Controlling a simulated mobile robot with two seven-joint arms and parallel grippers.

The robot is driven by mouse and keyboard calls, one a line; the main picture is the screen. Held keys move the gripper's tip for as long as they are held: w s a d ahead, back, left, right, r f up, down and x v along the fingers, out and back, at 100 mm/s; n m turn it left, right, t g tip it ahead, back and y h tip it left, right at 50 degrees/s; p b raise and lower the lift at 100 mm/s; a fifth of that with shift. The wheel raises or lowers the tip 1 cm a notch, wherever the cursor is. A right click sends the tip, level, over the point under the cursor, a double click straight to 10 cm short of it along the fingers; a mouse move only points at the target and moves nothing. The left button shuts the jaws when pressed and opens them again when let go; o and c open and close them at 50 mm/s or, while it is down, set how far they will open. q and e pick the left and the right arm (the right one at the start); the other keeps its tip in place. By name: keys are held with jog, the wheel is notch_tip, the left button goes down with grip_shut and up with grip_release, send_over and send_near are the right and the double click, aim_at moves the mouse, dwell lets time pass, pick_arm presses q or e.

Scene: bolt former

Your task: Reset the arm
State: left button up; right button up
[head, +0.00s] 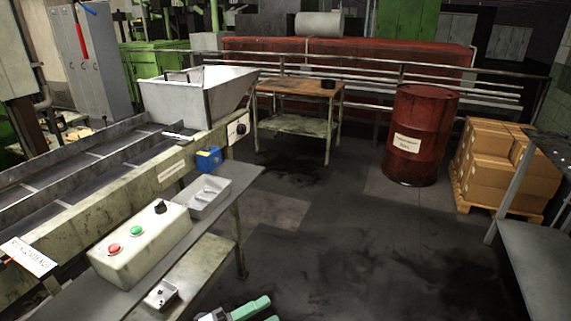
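My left gripper (271,309) shows at the bottom edge, a little left of centre. Its two pale green fingers point right, with a gap of dark floor between them. It looks open and empty, and its lower part is cut off by the frame. It is beyond the right edge of the control box's bench and touches nothing that I can see. My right gripper and arm are not in view.
A control box (138,244) with red, green and black knobs and a grey tray (209,196) stand on the left bench. A conveyor with a hopper (195,98) runs behind. A red barrel (420,135), cartons (497,160) and a grey table (545,265) stand right. The central floor is clear.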

pick_arm(q)
jog(key=s+a+f+n+y, duration=0.7)
jog(key=s+f+n+y, duration=0.1)
jog(key=s+f+n, duration=0.4)
jog(key=s+a+f+n+y, duration=0.8)
jog(key=s+f+n, duration=0.4)
jog(key=n, duration=0.3)
jog(key=shift+a+g, duration=0.25)
jog(key=shift+g, duration=0.15)
jog(key=shift+s, duration=0.1)
